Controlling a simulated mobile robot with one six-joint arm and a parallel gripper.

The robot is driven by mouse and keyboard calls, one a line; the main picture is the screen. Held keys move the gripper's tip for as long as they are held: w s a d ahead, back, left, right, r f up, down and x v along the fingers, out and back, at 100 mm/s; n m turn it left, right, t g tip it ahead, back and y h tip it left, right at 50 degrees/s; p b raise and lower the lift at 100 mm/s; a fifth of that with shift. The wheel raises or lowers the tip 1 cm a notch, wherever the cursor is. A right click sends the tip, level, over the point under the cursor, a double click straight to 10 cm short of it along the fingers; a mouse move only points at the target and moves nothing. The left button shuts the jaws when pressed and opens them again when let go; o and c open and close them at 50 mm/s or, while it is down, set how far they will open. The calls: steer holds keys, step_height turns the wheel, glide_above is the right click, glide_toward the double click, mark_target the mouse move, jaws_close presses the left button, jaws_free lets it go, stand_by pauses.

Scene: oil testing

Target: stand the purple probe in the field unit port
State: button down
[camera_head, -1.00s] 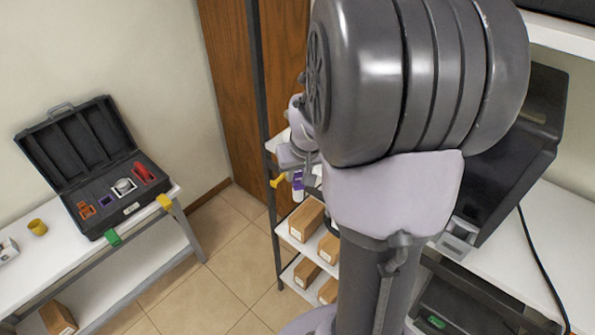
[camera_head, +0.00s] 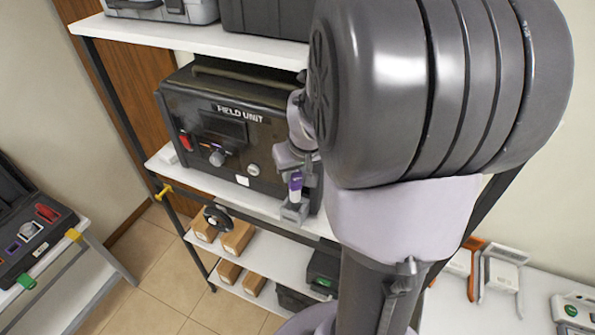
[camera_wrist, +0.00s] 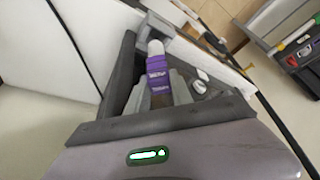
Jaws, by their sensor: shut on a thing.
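The purple probe (camera_head: 295,186) has a purple body and a pale end. My gripper (camera_head: 294,199) is shut on it and holds it in front of the right part of the field unit. In the wrist view the probe (camera_wrist: 157,66) sits between the grey fingers of my gripper (camera_wrist: 157,80). The field unit (camera_head: 230,131) is a black, labelled box on the shelf, with a screen, a red part, a knob and a round fitting on its front. My arm hides its right side. I cannot tell which fitting is the port.
The white shelf (camera_head: 214,190) has a narrow front strip below the unit. Cardboard boxes (camera_head: 238,237) and a black ring-shaped object (camera_head: 217,217) are on the level below. A black case (camera_head: 32,234) lies on a table at left. Orange and white tools (camera_head: 485,270) are at right.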

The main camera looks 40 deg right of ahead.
mark_target(294, 191)
steer(key=shift+w+f+b, duration=0.15)
steer(key=shift+f+b, duration=1.9)
steer(key=shift+f, duration=0.85)
steer(key=shift+a+b, duration=0.1)
steer(key=shift+b, duration=0.35)
steer(key=shift+f+b, duration=0.6)
steer(key=c, duration=1.5)
jaws_free()
steer(key=shift+o, duration=0.5)
steer(key=p+v, duration=0.6)
steer(key=v, duration=0.5)
steer(key=shift+p, duration=0.4)
